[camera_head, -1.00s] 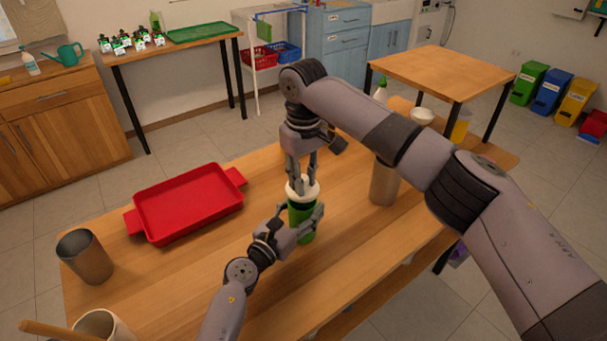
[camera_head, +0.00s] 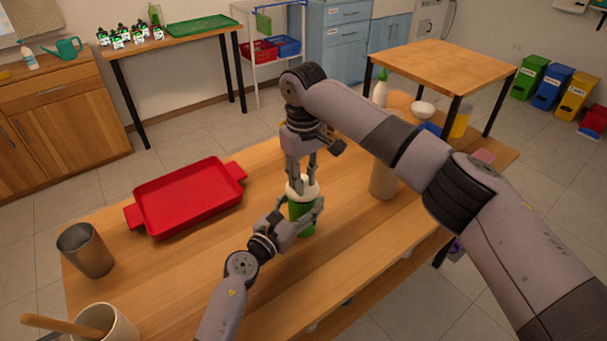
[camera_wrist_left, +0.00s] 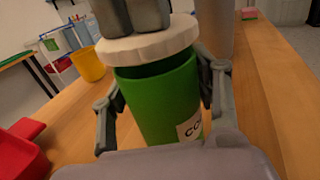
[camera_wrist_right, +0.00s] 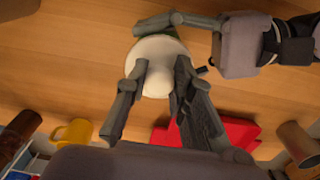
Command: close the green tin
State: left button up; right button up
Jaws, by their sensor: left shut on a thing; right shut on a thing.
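The green tin (camera_head: 306,227) stands upright on the wooden table. It also shows in the left wrist view (camera_wrist_left: 162,100) with part of a label. My left gripper (camera_head: 301,217) is shut around the tin's body from the side, one finger on each flank. The white lid (camera_head: 297,188) is at the tin's top, and the left wrist view shows it slightly tilted (camera_wrist_left: 148,45), with a dark gap under its rim. My right gripper (camera_head: 302,180) points down from above and is shut on the lid's knob (camera_wrist_right: 157,75).
A red tray (camera_head: 189,199) lies to the left, with a metal cup (camera_head: 86,251) nearer the front. A tall beige cylinder (camera_head: 383,181) stands right of the tin. A white bowl (camera_head: 422,109) is farther back.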

jog(key=shift+f, duration=0.6)
dwell(0.4)
jog(key=o, duration=1.1)
notch_tip(320, 180, up, 12)
jog(key=shift+f, duration=0.1)
pick_arm(q)
jog(key=o, duration=1.8)
jog(key=shift+c, duration=0.2)
jog(key=shift+s, duration=0.1)
